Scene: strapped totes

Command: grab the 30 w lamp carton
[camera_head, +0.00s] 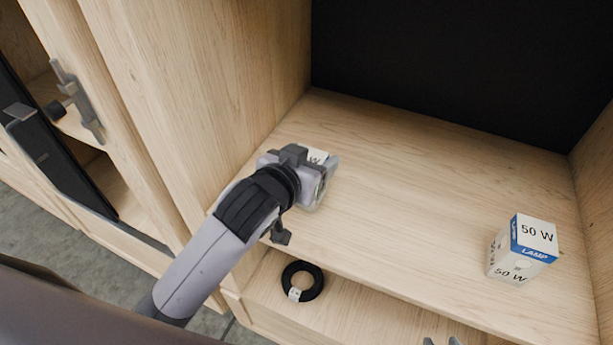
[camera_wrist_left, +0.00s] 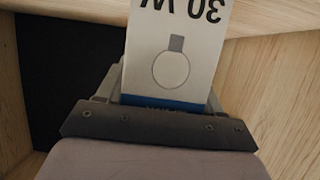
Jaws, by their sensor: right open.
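The 30 W lamp carton (camera_wrist_left: 180,50) is a white box with a bulb drawing and a blue band, its print upside down in the left wrist view. In the head view only a small white part of the carton (camera_head: 316,155) shows behind my left gripper (camera_head: 318,180). My left gripper has the carton between its fingers, which lie against its two sides, and appears shut on it. The carton's base is hidden. My right gripper (camera_head: 441,341) shows only its fingertips at the bottom edge of the head view, apart and empty.
A 50 W lamp carton (camera_head: 523,249) stands at the right of the wooden shelf (camera_head: 420,190). A black ring-shaped coil (camera_head: 302,281) with a white tag lies on the lower level. The cabinet side panel (camera_head: 215,80) rises close left of my left gripper. The shelf's middle is clear.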

